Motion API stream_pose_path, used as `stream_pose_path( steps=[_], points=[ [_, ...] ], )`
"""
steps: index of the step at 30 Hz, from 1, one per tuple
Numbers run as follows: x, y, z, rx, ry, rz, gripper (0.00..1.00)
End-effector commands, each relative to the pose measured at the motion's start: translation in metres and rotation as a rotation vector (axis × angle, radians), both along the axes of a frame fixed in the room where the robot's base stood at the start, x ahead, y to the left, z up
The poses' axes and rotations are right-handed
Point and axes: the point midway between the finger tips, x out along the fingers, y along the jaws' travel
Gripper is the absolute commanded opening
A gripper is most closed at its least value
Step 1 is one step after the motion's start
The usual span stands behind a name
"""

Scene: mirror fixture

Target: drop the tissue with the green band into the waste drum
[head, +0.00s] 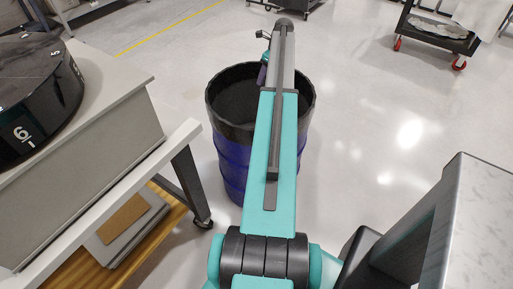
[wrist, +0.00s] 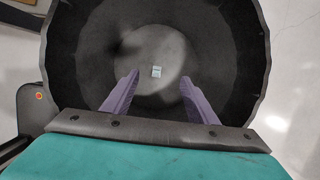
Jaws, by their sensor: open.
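The waste drum (head: 232,157) is blue with a black upper part and stands open on the floor in the head view. Its dark inside wall (wrist: 235,50) fills most of the wrist view. My gripper (wrist: 159,82) is open, with its purple fingers apart over the drum's mouth and nothing between them. In the head view it is mostly hidden by my arm, with a bit of purple (head: 262,74) showing. A small pale piece (wrist: 157,71) lies on the drum's bottom; it may be the tissue, but its band colour is too small to tell.
A grey bench (head: 110,110) with a black round part (head: 35,90) marked 6 stands left of the drum. A pale-topped table (head: 485,210) is at the lower right. A cart (head: 440,32) stands at the back right. The floor right of the drum is clear.

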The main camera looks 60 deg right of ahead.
Motion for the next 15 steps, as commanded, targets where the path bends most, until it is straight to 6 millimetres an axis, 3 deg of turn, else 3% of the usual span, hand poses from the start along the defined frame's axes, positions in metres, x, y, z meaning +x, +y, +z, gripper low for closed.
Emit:
stream_pose_path(
  steps=[15],
  points=[
    [-0.017,-0.001,0.055,-0.002,-0.001,-0.001,0.53]
  ],
)
